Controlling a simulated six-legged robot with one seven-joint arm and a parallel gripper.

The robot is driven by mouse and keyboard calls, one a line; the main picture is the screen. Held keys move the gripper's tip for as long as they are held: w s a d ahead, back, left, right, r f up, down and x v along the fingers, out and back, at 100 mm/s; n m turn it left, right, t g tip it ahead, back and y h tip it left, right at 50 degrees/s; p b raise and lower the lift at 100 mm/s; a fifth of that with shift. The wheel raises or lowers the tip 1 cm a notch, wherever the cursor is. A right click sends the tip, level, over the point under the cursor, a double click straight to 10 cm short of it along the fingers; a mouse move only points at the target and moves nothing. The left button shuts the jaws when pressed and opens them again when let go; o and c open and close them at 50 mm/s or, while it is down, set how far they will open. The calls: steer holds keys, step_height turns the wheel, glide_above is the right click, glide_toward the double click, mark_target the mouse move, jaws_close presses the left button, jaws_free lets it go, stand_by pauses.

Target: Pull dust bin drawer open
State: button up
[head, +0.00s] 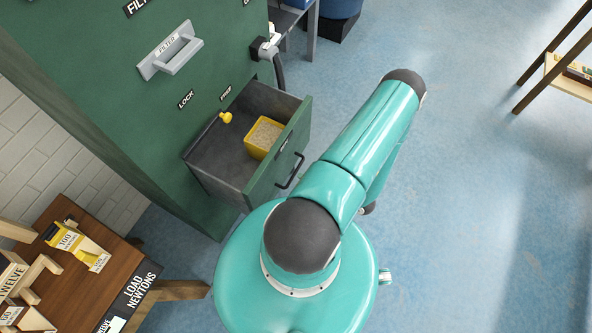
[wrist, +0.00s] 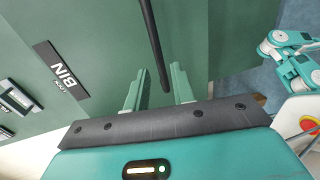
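The dust bin drawer (head: 268,183) stands pulled out from the green cabinet (head: 90,70) in the head view. Inside its dark tray is a yellow box (head: 258,152) of pale grains. The drawer's black bar handle (head: 291,172) is on its front face. In the wrist view the handle (wrist: 153,40) runs down between the two fingers of my gripper (wrist: 158,78), near a panel labelled BIN (wrist: 62,68). The fingers are apart with gaps visible beside the bar, so my gripper is open around it. In the head view my arm hides my gripper.
A yellow knob (head: 225,117) sits by the drawer's upper left edge. A grey filter handle (head: 171,52) is above. A wooden table (head: 75,290) with weights stands at lower left, close to my base. The blue floor to the right is clear up to a shelf (head: 570,82).

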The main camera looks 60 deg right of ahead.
steer(key=v, duration=0.8)
steer(key=shift+s, duration=0.3)
